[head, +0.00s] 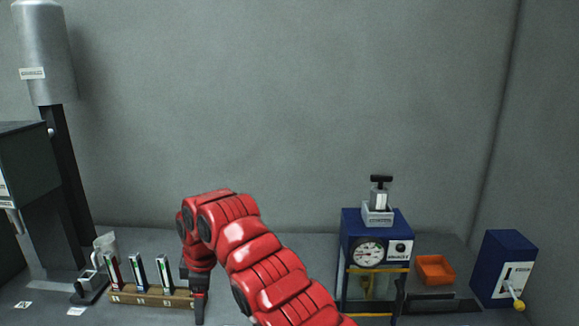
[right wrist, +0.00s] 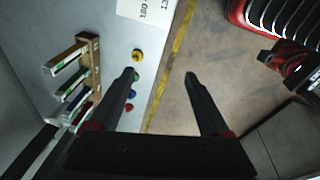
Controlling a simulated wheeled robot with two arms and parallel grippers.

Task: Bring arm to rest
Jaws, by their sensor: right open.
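My right arm is red and comes into the head view from the bottom, bending over the bench. My right gripper (head: 199,298) points down just right of a wooden rack of tubes. In the right wrist view the right gripper (right wrist: 160,77) has its two dark fingers spread apart with nothing between them. The fingers are over the bench edge with its yellow stripe, near several coloured knobs (right wrist: 131,94). My left gripper is not in view.
A glass jug (head: 106,246) and a tall grey cylinder stand (head: 66,190) are at left. A blue gauge unit (head: 348,228), an orange tray (head: 435,269) and a blue lever box (head: 500,262) stand at right. The bench behind my arm is mostly clear.

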